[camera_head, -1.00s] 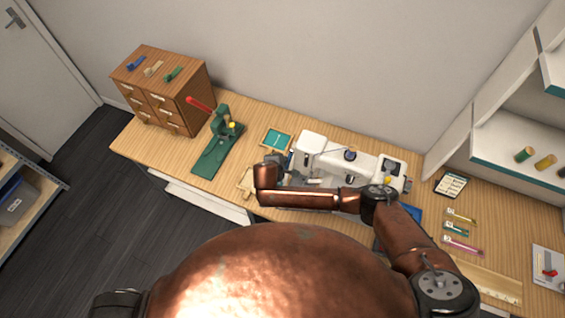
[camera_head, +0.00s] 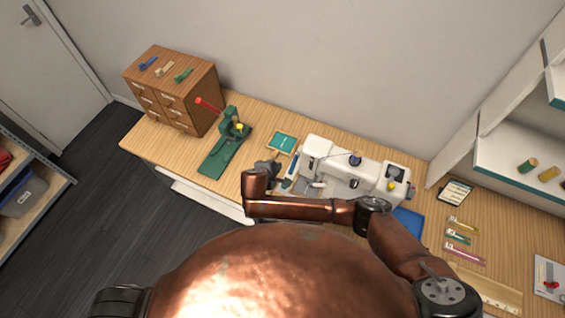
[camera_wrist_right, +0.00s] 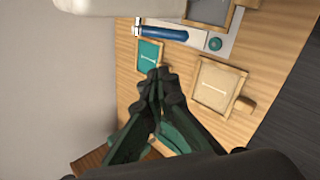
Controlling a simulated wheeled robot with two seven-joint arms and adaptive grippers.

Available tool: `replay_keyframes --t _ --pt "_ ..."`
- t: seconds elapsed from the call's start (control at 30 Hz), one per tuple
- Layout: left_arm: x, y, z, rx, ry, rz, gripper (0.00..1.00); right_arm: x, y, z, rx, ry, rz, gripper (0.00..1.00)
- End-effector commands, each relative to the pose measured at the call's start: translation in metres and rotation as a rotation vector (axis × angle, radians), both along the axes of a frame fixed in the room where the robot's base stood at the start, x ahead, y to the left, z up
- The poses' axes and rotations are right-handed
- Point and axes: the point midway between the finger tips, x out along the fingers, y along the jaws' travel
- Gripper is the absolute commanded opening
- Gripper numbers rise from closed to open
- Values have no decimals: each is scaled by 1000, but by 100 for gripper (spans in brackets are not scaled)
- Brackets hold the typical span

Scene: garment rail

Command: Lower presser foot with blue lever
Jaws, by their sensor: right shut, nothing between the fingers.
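The white sewing machine (camera_head: 325,152) stands on the wooden table; part of its white body (camera_wrist_right: 120,6) shows at the top of the right wrist view. A blue lever (camera_head: 291,172) shows at the machine's left end; the right wrist view shows a blue bar with a pale end (camera_wrist_right: 163,31), apparently this lever. The presser foot cannot be made out. My right gripper (camera_head: 272,166) is left of the machine, apart from the lever. Its fingertips (camera_wrist_right: 160,76) are together and empty, over the table beside a teal framed panel (camera_wrist_right: 148,53). My left gripper is out of view.
A green press (camera_head: 225,150) with a red handle stands left of my gripper, beside a wooden drawer cabinet (camera_head: 170,85). A beige framed tray (camera_wrist_right: 216,85) lies near the fingers. Coloured strips (camera_head: 463,240) and a ruler lie at the right. The wall is behind the machine.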

Motion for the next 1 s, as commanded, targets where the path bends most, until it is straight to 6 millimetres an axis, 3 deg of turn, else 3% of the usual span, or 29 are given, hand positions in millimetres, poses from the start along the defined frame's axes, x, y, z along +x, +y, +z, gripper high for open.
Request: replay_keyframes --t 0.1,0.3,1.0 --pt "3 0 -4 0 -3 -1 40 -16 6 10 2 1 0 0" --pt "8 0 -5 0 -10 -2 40 -29 11 21 0 1 0 0" --pt "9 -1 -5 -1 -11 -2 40 -30 11 22 -1 0 -1 0"
